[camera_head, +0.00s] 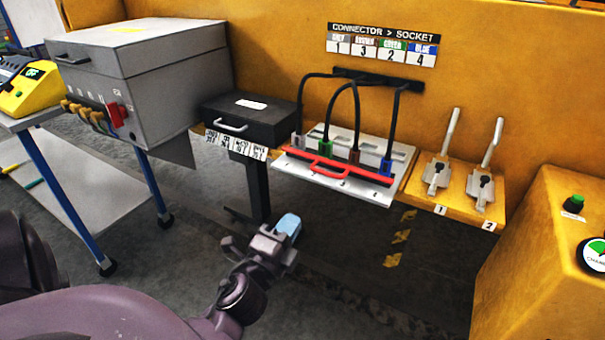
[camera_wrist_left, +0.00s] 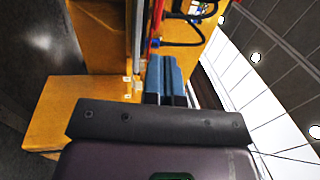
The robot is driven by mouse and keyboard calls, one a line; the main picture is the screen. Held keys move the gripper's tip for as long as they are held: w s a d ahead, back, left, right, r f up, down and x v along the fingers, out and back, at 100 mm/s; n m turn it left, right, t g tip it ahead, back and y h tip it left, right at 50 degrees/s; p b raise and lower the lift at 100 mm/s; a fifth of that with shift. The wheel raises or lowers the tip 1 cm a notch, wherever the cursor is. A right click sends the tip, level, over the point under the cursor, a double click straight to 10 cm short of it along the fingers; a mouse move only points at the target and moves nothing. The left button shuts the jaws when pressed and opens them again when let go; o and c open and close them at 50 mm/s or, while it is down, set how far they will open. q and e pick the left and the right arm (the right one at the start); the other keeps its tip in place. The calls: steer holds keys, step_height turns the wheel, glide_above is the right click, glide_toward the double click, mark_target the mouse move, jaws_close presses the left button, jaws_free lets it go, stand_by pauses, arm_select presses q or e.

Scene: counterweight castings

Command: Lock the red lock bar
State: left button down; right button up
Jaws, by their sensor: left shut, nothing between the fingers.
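The red lock bar (camera_head: 340,168), with a raised handle in its middle, lies across the light grey socket panel (camera_head: 290,184), in front of the connectors. Grey, green (camera_head: 324,145), brown (camera_head: 354,156) and blue (camera_head: 386,165) connectors stand in a row behind it, with black cables looping up to the wall. My left gripper (camera_head: 288,226) is shut and empty, below and to the left of the panel, apart from the bar. Its blue fingers also show close together in the left wrist view (camera_wrist_left: 165,76). My right gripper is not in view.
A black drawer box (camera_head: 252,121) stands left of the panel. Two toggle clamps (camera_head: 437,175) with upright levers sit on a yellow shelf to the right. A yellow control box (camera_head: 548,245) stands at the far right. The floor in front of the panel is clear.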

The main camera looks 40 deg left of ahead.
mark_target(319, 181)
arm_select(q)
steer(key=x, duration=1.2)
steer(key=shift+w+a+r+p, duration=0.1)
steer(key=shift+w+p, duration=0.15)
steer(key=shift+p, duration=0.05)
steer(key=shift+w+a, duration=0.1)
steer(key=shift+w, duration=0.2)
